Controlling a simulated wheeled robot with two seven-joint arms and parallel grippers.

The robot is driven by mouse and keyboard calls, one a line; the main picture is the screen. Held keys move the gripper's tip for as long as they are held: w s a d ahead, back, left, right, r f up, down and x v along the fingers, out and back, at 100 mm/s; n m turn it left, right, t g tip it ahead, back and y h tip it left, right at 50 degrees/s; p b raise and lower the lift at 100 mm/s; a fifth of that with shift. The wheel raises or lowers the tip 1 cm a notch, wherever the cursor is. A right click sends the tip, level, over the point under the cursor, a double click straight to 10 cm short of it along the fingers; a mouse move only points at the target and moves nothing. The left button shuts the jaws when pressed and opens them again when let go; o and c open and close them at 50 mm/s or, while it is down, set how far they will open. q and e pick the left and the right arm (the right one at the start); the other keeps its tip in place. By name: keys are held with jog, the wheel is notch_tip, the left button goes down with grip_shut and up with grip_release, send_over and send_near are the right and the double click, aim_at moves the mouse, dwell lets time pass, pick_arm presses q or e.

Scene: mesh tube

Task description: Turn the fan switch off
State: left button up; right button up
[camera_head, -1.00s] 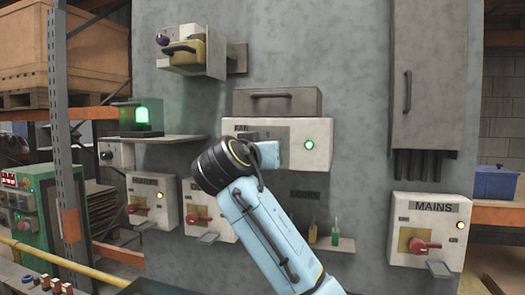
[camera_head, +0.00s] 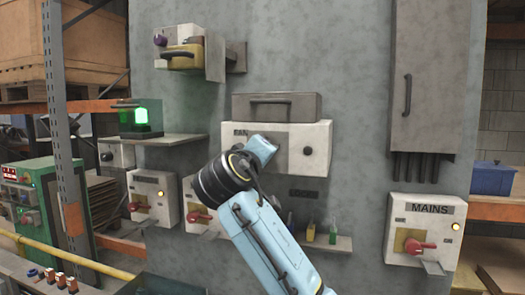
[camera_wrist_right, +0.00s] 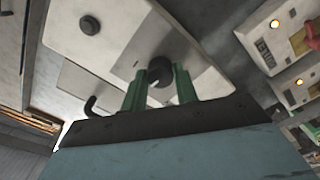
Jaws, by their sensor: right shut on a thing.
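The fan box (camera_head: 318,135), a pale panel with a "FAN" label, is on the grey wall in the head view. Its round indicator lamp (camera_head: 308,150) is dark. In the wrist view the lamp also looks dark (camera_wrist_right: 90,25). The fan switch, a black round knob (camera_wrist_right: 160,70), sits on a grey plate on the box. My right gripper (camera_wrist_right: 159,84) has its green fingers on both sides of the knob and is shut on it. In the head view my right arm hides the knob and fingertips. My left gripper is not in view.
A green beacon (camera_head: 141,116) glows on the shelf. A small ledge (camera_head: 335,243) holds padlock-like items.

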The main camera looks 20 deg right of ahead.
jog(key=shift+n+p, duration=0.35)
jog(key=shift+n, duration=0.25)
jog(key=o, duration=1)
jog(key=shift+c, duration=0.2)
jog(key=shift+s+a, duration=0.1)
jog(key=shift+s, duration=0.05)
jog(key=b+v, duration=0.3)
jog(key=v, duration=1)
jog(key=shift+b, duration=0.35)
